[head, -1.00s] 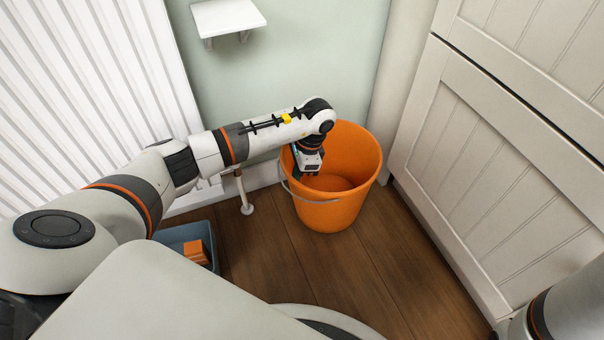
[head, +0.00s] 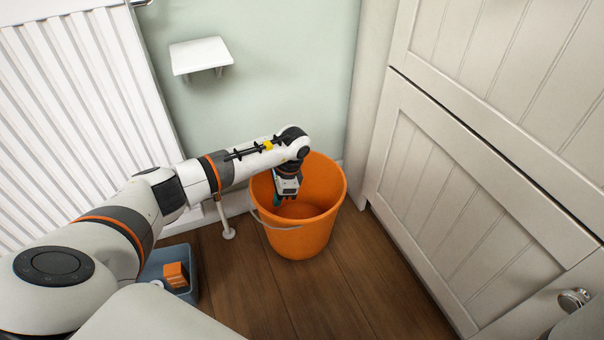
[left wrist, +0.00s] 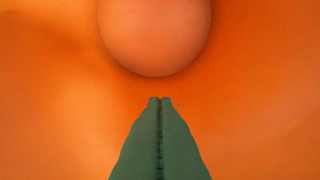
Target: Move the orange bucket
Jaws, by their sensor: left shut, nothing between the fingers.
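The orange bucket (head: 318,232) stands upright on the wooden floor, near the wall and the pale cupboard. Its thin wire handle (head: 270,225) hangs down over the near left side. My left arm reaches over the bucket's left rim. My left gripper (head: 279,203) points down inside the bucket's opening, with its fingers shut and empty. In the left wrist view, the green fingertips (left wrist: 160,100) are pressed together. The bucket's orange inside (left wrist: 255,100) fills that view, with its round bottom at the top. My right gripper is out of view.
A white radiator (head: 90,100) is at the left, and a small white shelf (head: 200,56) is on the wall. A blue-grey tray (head: 156,262) with an orange block (head: 175,275) sits left of the bucket. The panelled cupboard (head: 470,190) closes off the right. Floor in front of the bucket is clear.

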